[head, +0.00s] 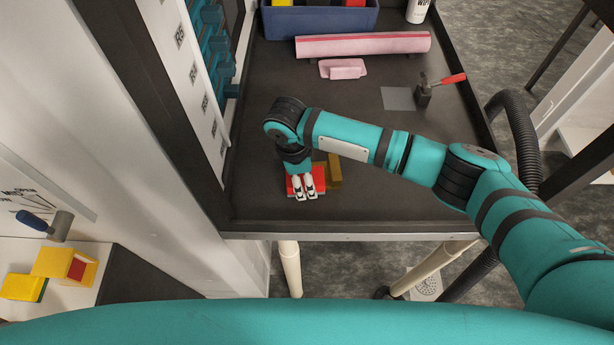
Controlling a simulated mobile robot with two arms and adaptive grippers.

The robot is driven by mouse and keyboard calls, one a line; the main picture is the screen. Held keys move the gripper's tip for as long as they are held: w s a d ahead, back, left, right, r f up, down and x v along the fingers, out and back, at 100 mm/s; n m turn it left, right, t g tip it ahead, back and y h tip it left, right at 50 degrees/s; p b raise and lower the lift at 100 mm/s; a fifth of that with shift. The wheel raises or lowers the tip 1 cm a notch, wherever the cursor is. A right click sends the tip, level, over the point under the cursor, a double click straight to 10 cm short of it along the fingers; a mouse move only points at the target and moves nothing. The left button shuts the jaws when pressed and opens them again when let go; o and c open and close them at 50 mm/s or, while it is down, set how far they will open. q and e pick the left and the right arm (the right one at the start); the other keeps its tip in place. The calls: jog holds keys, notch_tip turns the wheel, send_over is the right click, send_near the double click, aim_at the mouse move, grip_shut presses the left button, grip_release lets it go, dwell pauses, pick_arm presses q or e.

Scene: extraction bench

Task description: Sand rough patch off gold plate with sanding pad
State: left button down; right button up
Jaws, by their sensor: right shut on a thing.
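My right gripper (304,194) points down near the front of the dark bench, left of its middle. It is shut on a red block-like pad, which I take to be the sanding pad (320,178); the fingers hide much of it. The gold plate (335,169) shows as a gold-brown piece beside and partly behind the red pad. The pad and arm cover part of it, and I cannot tell whether they touch. No rough patch can be made out. My left gripper is not in view.
A pink roll (362,44) and a small pink piece (343,68) lie farther back, before a blue bin (320,22). A red-handled tool (424,93) stands beside a grey square (398,98). The bench's front right is clear; raised edges border it.

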jog(key=shift+s+a+f, duration=0.1)
jog(key=shift+s+a, duration=0.1)
jog(key=shift+a, duration=0.9)
jog(key=shift+w+d, duration=0.1)
jog(key=shift+d, duration=0.6)
jog(key=shift+w+d, duration=0.1)
jog(key=shift+d, duration=0.8)
jog(key=shift+a, duration=1.6)
jog(key=shift+d, duration=0.15)
jog(key=shift+d, duration=1.35)
jog(key=shift+s+a, duration=0.2)
jog(key=shift+a, duration=1.25)
jog(key=shift+d, duration=0.1)
